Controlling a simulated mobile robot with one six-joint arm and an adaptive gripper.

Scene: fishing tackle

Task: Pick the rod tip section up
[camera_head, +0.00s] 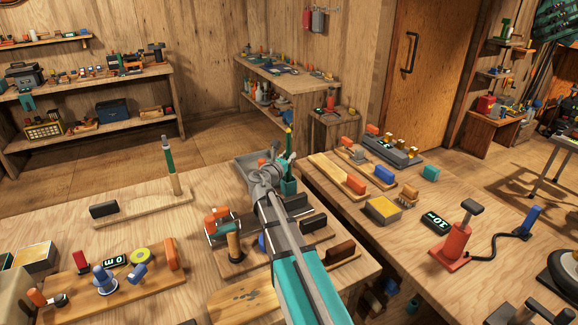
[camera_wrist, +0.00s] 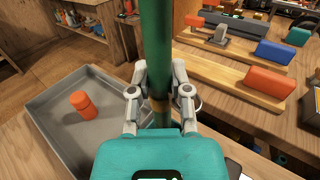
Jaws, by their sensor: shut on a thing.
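My gripper (camera_wrist: 160,80) is shut around a dark green rod section (camera_wrist: 157,35), with one finger on each side of it. The rod stands upright in the wrist view and runs out of the top of the picture. A brownish band shows on it near the fingers; its lower end is hidden behind the teal gripper body. In the head view the green rod section (camera_head: 289,145) has a yellowish top and rises at my gripper (camera_head: 287,163), beyond my arm. A second green rod piece (camera_head: 170,157) stands upright on a wooden board at the left.
A grey tray (camera_wrist: 42,104) with an orange cylinder (camera_wrist: 82,104) in it lies left of my gripper. Wooden boards with orange and blue blocks (camera_wrist: 271,84) lie on the bench at the right. Floor shows beyond the tray.

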